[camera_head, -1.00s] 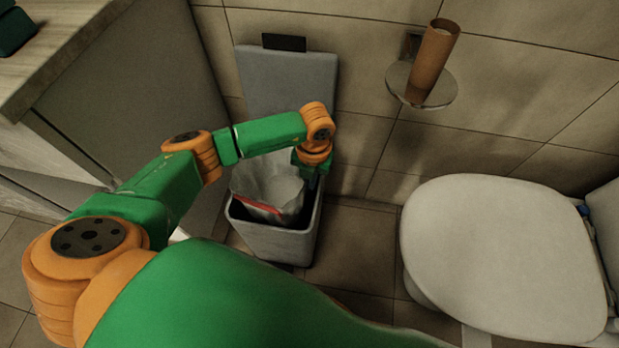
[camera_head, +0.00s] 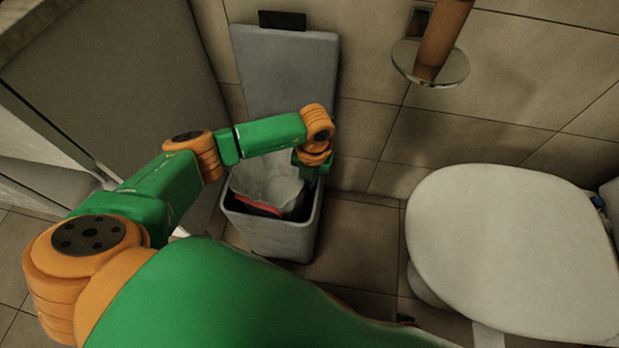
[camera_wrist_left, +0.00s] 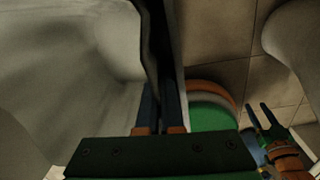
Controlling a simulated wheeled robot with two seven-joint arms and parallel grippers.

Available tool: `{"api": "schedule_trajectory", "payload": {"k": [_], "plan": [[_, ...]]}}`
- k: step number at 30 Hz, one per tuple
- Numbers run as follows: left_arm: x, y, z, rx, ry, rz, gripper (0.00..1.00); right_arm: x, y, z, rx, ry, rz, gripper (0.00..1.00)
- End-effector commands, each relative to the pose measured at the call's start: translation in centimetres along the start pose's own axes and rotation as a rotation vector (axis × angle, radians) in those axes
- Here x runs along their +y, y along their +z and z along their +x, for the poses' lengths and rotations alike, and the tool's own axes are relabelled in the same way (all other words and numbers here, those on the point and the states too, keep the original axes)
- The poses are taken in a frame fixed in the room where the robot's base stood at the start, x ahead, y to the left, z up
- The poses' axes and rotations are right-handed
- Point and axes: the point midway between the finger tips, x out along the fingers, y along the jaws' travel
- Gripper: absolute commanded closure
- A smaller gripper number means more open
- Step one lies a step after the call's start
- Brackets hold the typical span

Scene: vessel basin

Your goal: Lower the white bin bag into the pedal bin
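The white bin bag (camera_head: 268,180) is a pale, crumpled, open bag with a red patch low on its front. Its lower part is inside the grey pedal bin (camera_head: 270,235), and its upper part rises above the rim. The bin's lid (camera_head: 287,70) stands open against the wall. My left gripper (camera_head: 309,170) is at the bin's right rear rim; the wrist hides most of it. In the left wrist view, its fingers (camera_wrist_left: 160,108) are close together at the edge of the bag (camera_wrist_left: 75,65). My right gripper (camera_wrist_left: 262,116) shows there with fingers apart, empty.
A toilet with a closed lid (camera_head: 510,250) stands right of the bin. A roll holder (camera_head: 432,68) is on the wall above. A grey cabinet (camera_head: 120,80) is on the left. Tiled floor (camera_head: 360,240) lies free between bin and toilet.

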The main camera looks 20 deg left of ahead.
Motion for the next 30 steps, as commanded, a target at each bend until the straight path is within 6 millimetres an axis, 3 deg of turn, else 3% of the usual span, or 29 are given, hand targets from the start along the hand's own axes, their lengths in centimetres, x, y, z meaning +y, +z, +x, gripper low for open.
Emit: {"api": "schedule_trajectory", "payload": {"k": [9, 13, 22, 23, 24, 26, 30], "plan": [[-0.02, 0.0, 0.19, 0.0, 0.0, 0.0, 1.0, -0.09, -0.15, -0.04, 0.0, -0.002, 0.0, 0.5], [-0.06, 0.0, 0.18, 0.0, -0.001, 0.001, 0.62, -0.08, -0.14, -0.04, 0.0, -0.001, 0.0, 0.5], [-0.16, -0.05, 0.2, 0.001, -0.004, 0.003, 0.62, -0.03, -0.09, -0.01, -0.001, -0.001, 0.001, 0.5], [-0.17, -0.06, 0.2, 0.001, -0.004, 0.003, 0.67, -0.03, -0.09, -0.01, -0.001, -0.001, 0.001, 0.5], [-0.17, -0.06, 0.2, 0.001, -0.004, 0.003, 0.56, -0.03, -0.09, -0.01, -0.001, -0.001, 0.001, 0.5], [-0.18, -0.07, 0.21, 0.001, -0.004, 0.003, 0.45, -0.03, -0.08, 0.0, -0.001, 0.0, 0.001, 0.5], [-0.19, -0.08, 0.22, 0.002, -0.004, 0.003, 0.45, -0.03, -0.08, 0.0, -0.001, -0.001, 0.001, 0.5]]}}
